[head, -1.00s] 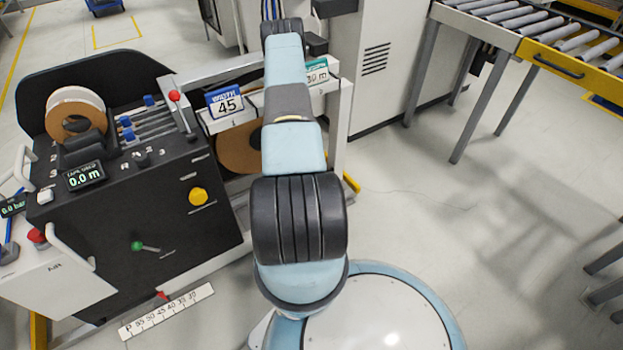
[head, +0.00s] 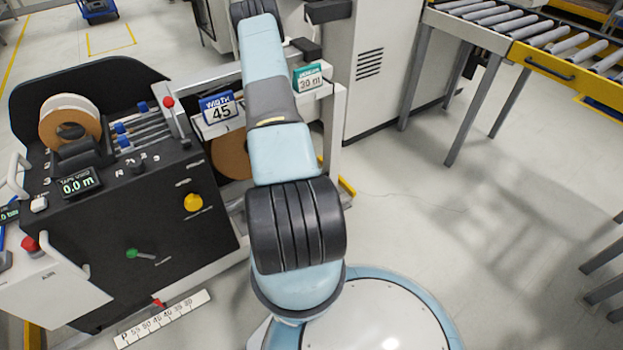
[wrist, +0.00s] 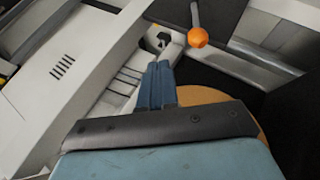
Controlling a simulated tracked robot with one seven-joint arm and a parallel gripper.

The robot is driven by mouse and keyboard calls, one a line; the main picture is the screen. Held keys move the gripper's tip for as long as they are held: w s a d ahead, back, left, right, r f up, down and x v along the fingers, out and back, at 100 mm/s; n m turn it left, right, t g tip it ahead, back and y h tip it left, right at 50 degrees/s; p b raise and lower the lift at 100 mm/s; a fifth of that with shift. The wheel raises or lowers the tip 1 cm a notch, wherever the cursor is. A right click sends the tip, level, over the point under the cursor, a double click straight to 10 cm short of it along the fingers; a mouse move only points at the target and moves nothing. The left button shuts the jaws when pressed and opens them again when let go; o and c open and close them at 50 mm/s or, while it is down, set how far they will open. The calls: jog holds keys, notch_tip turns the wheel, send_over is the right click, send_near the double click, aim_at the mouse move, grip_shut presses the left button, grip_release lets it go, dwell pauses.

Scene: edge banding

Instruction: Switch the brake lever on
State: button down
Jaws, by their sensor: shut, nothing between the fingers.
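A lever with an orange ball knob (wrist: 197,37) stands above and right of my gripper (wrist: 161,68) in the wrist view. My gripper's blue fingers are shut together and empty, apart from the knob in the picture. No label shows on this lever, so I cannot tell if it is the brake lever. In the head view my gripper is out of sight beyond my arm. The black machine panel there carries a green-knobbed lever (head: 131,253), whose label is too small to read. A red-knobbed lever (head: 168,102) stands at the panel's upper edge.
A brown roll (head: 232,156) sits behind the panel, with a WIDTH 45 sign (head: 218,108) above it. A tape reel (head: 69,122) is at the left. A grey cabinet (head: 372,70) and a roller conveyor (head: 520,38) stand beyond. The floor at right is mostly clear.

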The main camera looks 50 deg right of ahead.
jog(key=shift+v, duration=1.1)
